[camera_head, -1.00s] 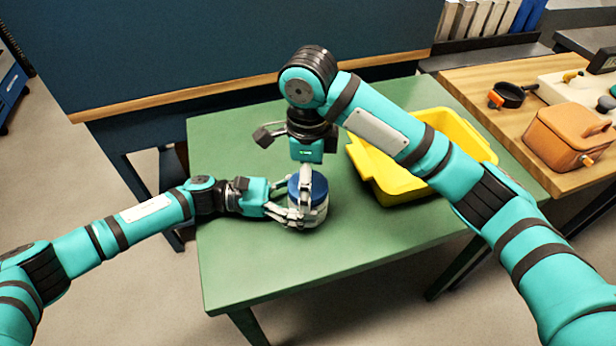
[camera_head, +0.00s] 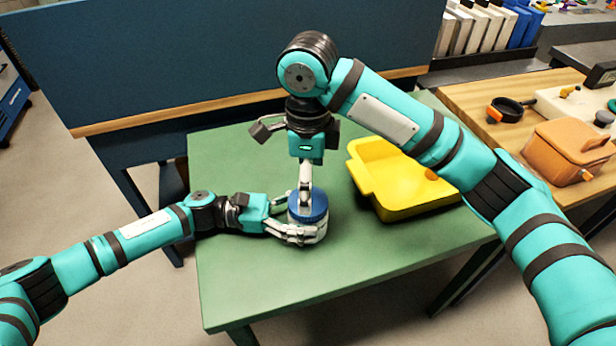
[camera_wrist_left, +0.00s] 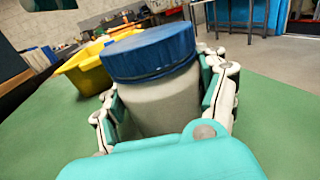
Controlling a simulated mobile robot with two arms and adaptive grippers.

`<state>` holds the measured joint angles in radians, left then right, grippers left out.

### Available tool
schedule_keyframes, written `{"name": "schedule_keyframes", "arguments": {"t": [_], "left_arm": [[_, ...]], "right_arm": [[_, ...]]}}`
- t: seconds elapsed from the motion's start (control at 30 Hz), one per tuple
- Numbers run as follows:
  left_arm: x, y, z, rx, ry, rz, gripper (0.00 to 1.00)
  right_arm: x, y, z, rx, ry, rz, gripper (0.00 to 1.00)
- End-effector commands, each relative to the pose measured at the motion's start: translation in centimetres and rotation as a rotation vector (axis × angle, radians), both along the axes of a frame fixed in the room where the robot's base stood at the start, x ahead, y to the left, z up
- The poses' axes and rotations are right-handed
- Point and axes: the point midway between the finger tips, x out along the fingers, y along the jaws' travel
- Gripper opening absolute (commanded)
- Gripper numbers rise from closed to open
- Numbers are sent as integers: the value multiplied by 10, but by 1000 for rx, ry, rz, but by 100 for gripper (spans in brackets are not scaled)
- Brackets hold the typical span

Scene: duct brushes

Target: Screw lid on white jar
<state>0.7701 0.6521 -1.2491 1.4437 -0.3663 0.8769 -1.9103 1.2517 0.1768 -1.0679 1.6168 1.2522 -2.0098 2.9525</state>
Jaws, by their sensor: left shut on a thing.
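The white jar (camera_head: 308,233) stands upright on the green table with the blue lid (camera_head: 308,207) on its top. In the left wrist view the jar (camera_wrist_left: 160,105) is between my left fingers and the lid (camera_wrist_left: 150,52) sits over its mouth, looking slightly tilted. My left gripper (camera_head: 290,222) is shut on the jar from the left side. My right gripper (camera_head: 305,196) points down from above at the lid; its fingers reach the lid's top and far edge, but I cannot tell whether they grip it.
A yellow bin (camera_head: 400,205) stands on the green table (camera_head: 270,290) right of the jar, with a small orange thing inside. A wooden table (camera_head: 500,140) at the right bears an orange box (camera_head: 570,145). The green table's front is clear.

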Motion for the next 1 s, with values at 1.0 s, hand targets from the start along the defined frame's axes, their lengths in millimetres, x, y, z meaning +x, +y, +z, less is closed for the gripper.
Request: {"name": "schedule_keyframes", "arguments": {"t": [1.0], "left_arm": [[0, 0, -1, 1, 1, 1, 0]], "right_arm": [[0, 2, 19, 4, -4, 2053, 92]]}}
